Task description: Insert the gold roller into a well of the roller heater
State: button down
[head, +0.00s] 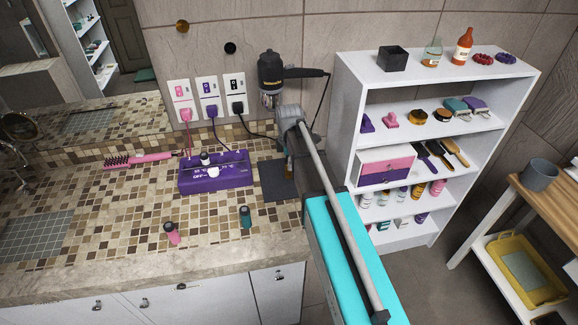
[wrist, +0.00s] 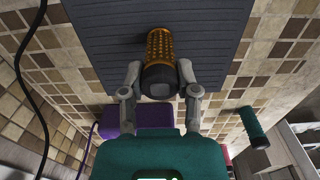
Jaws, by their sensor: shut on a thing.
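The gold roller (wrist: 162,48) is a perforated gold cylinder with a dark end. My gripper (wrist: 160,76) is shut on it, one finger on each side, with the dark grey mat behind it in the wrist view. I cannot tell whether the roller touches the mat. The purple roller heater (head: 216,178) stands on the tiled counter, left of the mat in the head view, with a pale-topped roller standing in it. Part of the heater (wrist: 136,117) shows in the wrist view, partly hidden by my gripper. My arm hides most of the gripper and roller in the head view.
A pink brush (head: 137,160) lies left. The dark mat (head: 276,186) lies right of the heater. A hair dryer (head: 272,73) and plugged cords are at the wall.

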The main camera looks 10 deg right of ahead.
jog(key=shift+r, duration=0.15)
notch_tip(320, 180, up, 3)
jog(key=p, duration=0.3)
jog(key=s+r+p, duration=0.9)
jog(key=s+p, duration=0.1)
jog(key=s, duration=0.4)
jog(key=shift+r, duration=0.35)
jog(key=shift+d+f, duration=0.1)
notch_tip(320, 180, down, 5)
jog(key=b, duration=0.5)
jog(key=shift+d, duration=0.1)
dwell(0.8)
